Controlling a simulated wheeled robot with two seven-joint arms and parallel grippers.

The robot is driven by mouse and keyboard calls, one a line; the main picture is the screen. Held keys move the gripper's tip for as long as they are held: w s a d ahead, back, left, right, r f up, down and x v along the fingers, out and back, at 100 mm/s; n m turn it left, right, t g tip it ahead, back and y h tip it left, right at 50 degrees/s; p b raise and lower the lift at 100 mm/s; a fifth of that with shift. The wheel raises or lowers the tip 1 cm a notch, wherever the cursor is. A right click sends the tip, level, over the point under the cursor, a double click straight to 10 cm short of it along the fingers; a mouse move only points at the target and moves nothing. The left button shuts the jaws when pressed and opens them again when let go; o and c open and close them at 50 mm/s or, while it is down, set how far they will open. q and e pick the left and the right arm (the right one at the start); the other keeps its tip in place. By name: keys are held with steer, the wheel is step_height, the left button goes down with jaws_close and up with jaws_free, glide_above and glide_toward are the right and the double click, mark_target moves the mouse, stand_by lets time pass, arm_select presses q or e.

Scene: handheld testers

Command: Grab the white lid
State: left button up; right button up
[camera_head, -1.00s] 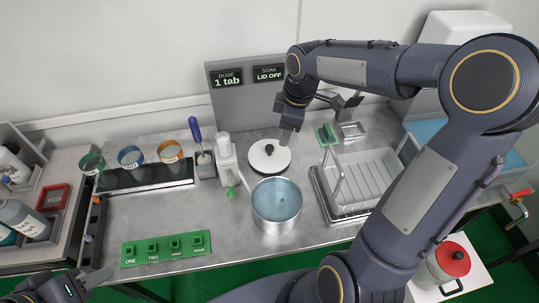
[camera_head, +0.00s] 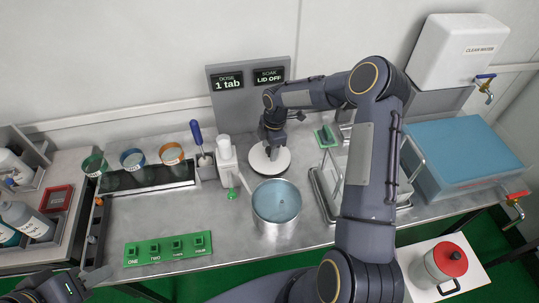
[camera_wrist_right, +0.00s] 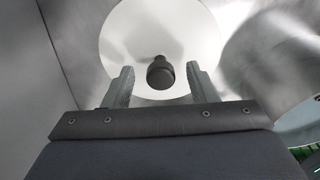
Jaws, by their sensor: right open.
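The white lid (camera_head: 262,164) lies flat on the metal counter behind the pot of water. In the right wrist view the white lid (camera_wrist_right: 190,30) shows its dark round knob (camera_wrist_right: 160,72). My right gripper (camera_head: 272,152) is over the lid and hides its knob in the head view. In the right wrist view my right gripper (camera_wrist_right: 161,85) is open, one finger on each side of the knob, with gaps visible. My left gripper (camera_head: 85,283) is at the lower left corner, far from the lid; its fingers show only in part.
The pot of water (camera_head: 277,204) stands just in front of the lid. A white bottle (camera_head: 227,158) is to the left, a wire rack (camera_head: 322,190) to the right. The signboard (camera_head: 240,97) stands behind. Open counter (camera_head: 150,218) lies left of the pot.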

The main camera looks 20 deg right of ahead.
steer(key=shift+a+f, duration=0.1)
steer(key=shift+f, duration=0.5)
steer(key=c, duration=1.1)
steer(key=shift+r, duration=0.1)
